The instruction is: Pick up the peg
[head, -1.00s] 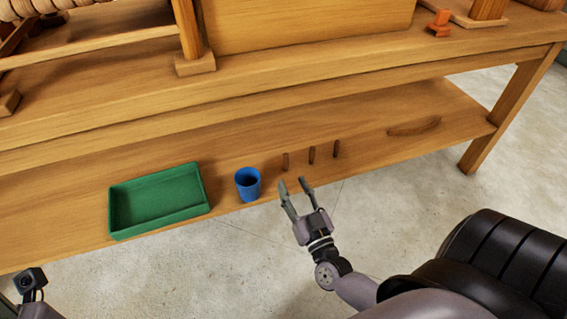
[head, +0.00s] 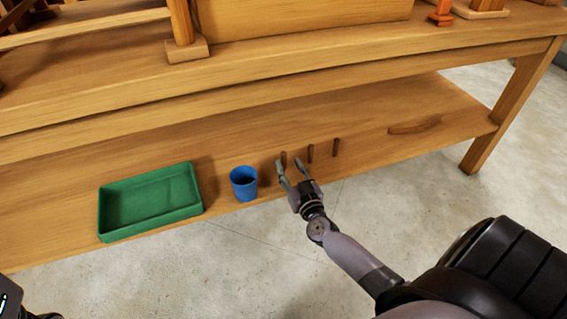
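Three small brown wooden pegs stand in a row on the lower shelf, right of the blue cup: a left peg (head: 284,158), a middle peg (head: 310,152) and a right peg (head: 336,147). My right gripper (head: 289,168) is open, with its fingertips at the left peg. The peg shows between or just behind the fingertips; I cannot tell whether they touch it. My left gripper is not clearly seen; only a dark part of my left arm shows at the bottom left corner.
A blue cup (head: 244,184) stands left of the pegs, close to the left finger. A green tray (head: 150,234) lies further left. A curved brown piece (head: 415,126) lies at the shelf's right. The upper bench board (head: 300,78) overhangs the shelf (head: 60,190).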

